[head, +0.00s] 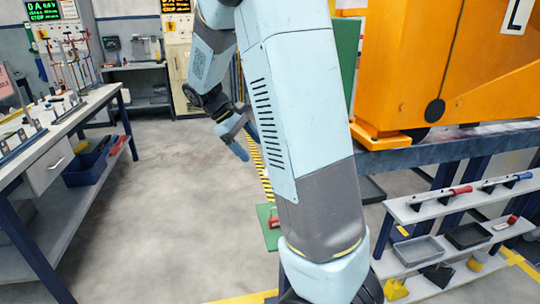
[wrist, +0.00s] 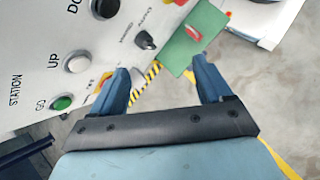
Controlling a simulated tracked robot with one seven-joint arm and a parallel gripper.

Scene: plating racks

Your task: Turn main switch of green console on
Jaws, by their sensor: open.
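A green surface (wrist: 190,42) with a red, handle-like part (wrist: 193,33) shows at the top middle of the wrist view, beyond my fingers. In the head view a green panel (head: 268,238) with a small red part (head: 273,221) shows left of my forearm, partly hidden by it. I cannot tell whether these belong to the green console's main switch, or its position. My gripper (head: 241,140) hangs left of my forearm. In the wrist view my gripper (wrist: 161,78) is open and empty, touching nothing visible.
A pale panel (wrist: 88,35) with a green GO button (wrist: 62,102), a white UP button (wrist: 76,63) and a black knob (wrist: 145,40) is close at left. An orange machine (head: 420,60), a shelf rack (head: 415,212) and a bench (head: 50,140) flank clear floor.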

